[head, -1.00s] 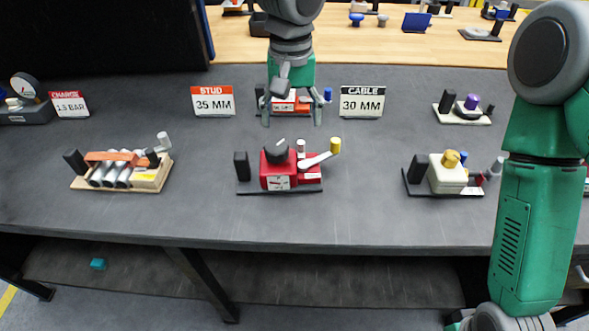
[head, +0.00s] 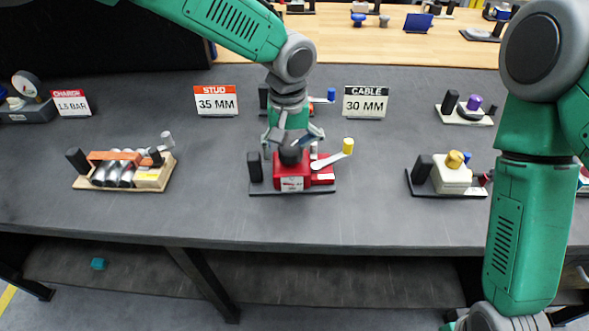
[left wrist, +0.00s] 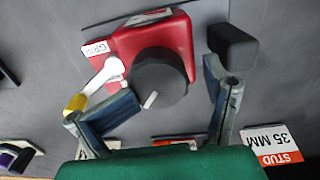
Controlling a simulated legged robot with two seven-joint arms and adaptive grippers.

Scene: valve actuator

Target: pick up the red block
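The red block (head: 291,172) is a red valve unit on a dark base plate at the middle of the grey bench. It has a black round knob (left wrist: 158,80) on top and a white lever with a yellow tip (head: 348,146) at its right. My left gripper (head: 291,145) is above the unit, pointing down. In the left wrist view its two fingers stand wide apart on either side of the knob. The left-hand finger lies close to the knob and may touch it; a gap shows at the other.
A black post (head: 255,166) stands on the plate left of the red body. STUD (head: 216,100) and CABLE (head: 365,102) signs stand behind. An orange-clamped unit (head: 124,170) is to the left, a cream unit (head: 451,175) to the right. Bench between them is clear.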

